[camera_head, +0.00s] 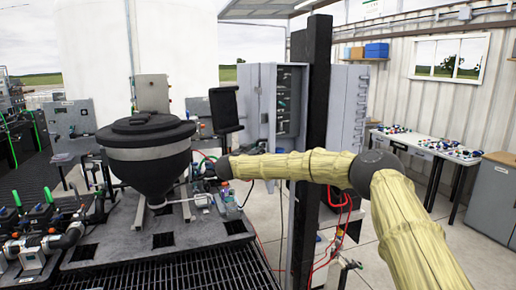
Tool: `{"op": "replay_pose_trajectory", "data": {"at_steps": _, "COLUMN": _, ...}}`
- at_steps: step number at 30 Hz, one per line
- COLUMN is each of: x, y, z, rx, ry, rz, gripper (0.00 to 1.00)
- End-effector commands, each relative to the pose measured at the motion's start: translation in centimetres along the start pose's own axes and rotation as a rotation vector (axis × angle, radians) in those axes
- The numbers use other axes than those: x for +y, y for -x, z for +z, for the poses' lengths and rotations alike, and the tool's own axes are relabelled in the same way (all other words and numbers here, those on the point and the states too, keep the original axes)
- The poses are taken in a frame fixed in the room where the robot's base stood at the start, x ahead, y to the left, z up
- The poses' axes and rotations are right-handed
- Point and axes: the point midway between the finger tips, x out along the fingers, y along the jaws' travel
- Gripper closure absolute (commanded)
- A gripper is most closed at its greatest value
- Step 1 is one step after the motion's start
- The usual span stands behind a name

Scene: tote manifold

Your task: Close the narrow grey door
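A tall grey cabinet (290,112) stands open behind a black post, with shelves of small items showing inside. A narrow grey door (253,100) stands swung out on its left side. Another grey panel (347,105) stands out on its right, partly hidden by the post. I cannot tell for sure which of the two is the task's door. My arm, in a yellowish cover, reaches left across the picture. My gripper (211,168) is at its far end, beside the black hopper and below the left door in the picture. It is small and dark, and its fingers are unclear.
The black post (313,120) rises just behind my arm. A black conical hopper (150,150) stands on a dark skid (150,240) with pipes and valves. Red and black cables hang around the post. A workbench (440,148) with parts stands at right. Open floor lies between.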

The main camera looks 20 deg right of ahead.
Motion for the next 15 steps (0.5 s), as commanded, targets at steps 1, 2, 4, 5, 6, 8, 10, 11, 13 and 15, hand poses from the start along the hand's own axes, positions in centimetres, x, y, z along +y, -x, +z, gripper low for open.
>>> {"op": "replay_pose_trajectory", "data": {"at_steps": 1, "x": 0.00, "y": -0.08, "z": -0.03, "rx": 0.000, "ry": 0.000, "rz": 0.000, "gripper": 0.79}}
{"op": "replay_pose_trajectory", "data": {"at_steps": 2, "x": 0.00, "y": -0.09, "z": -0.02, "rx": 0.000, "ry": 0.000, "rz": 0.000, "gripper": 0.79}}
{"op": "replay_pose_trajectory", "data": {"at_steps": 4, "x": 0.00, "y": -0.10, "z": -0.01, "rx": 0.000, "ry": 0.000, "rz": 0.000, "gripper": 0.79}}
{"op": "replay_pose_trajectory", "data": {"at_steps": 5, "x": 0.00, "y": -0.09, "z": 0.00, "rx": 0.000, "ry": 0.000, "rz": 0.000, "gripper": 0.79}}
{"op": "replay_pose_trajectory", "data": {"at_steps": 6, "x": 0.00, "y": -0.09, "z": -0.01, "rx": 0.000, "ry": 0.000, "rz": 0.000, "gripper": 0.79}}
{"op": "replay_pose_trajectory", "data": {"at_steps": 8, "x": 0.01, "y": -0.09, "z": -0.02, "rx": 0.001, "ry": 0.000, "rz": 0.000, "gripper": 0.81}}
{"op": "replay_pose_trajectory", "data": {"at_steps": 10, "x": 0.01, "y": -0.08, "z": -0.02, "rx": 0.001, "ry": 0.000, "rz": 0.000, "gripper": 0.93}}
{"op": "replay_pose_trajectory", "data": {"at_steps": 11, "x": 0.01, "y": -0.08, "z": -0.02, "rx": 0.001, "ry": 0.000, "rz": 0.000, "gripper": 0.99}}
{"op": "replay_pose_trajectory", "data": {"at_steps": 13, "x": 0.01, "y": -0.08, "z": -0.03, "rx": 0.001, "ry": 0.000, "rz": 0.000, "gripper": 1.00}}
{"op": "replay_pose_trajectory", "data": {"at_steps": 15, "x": 0.01, "y": -0.08, "z": -0.03, "rx": 0.001, "ry": 0.000, "rz": 0.000, "gripper": 1.00}}
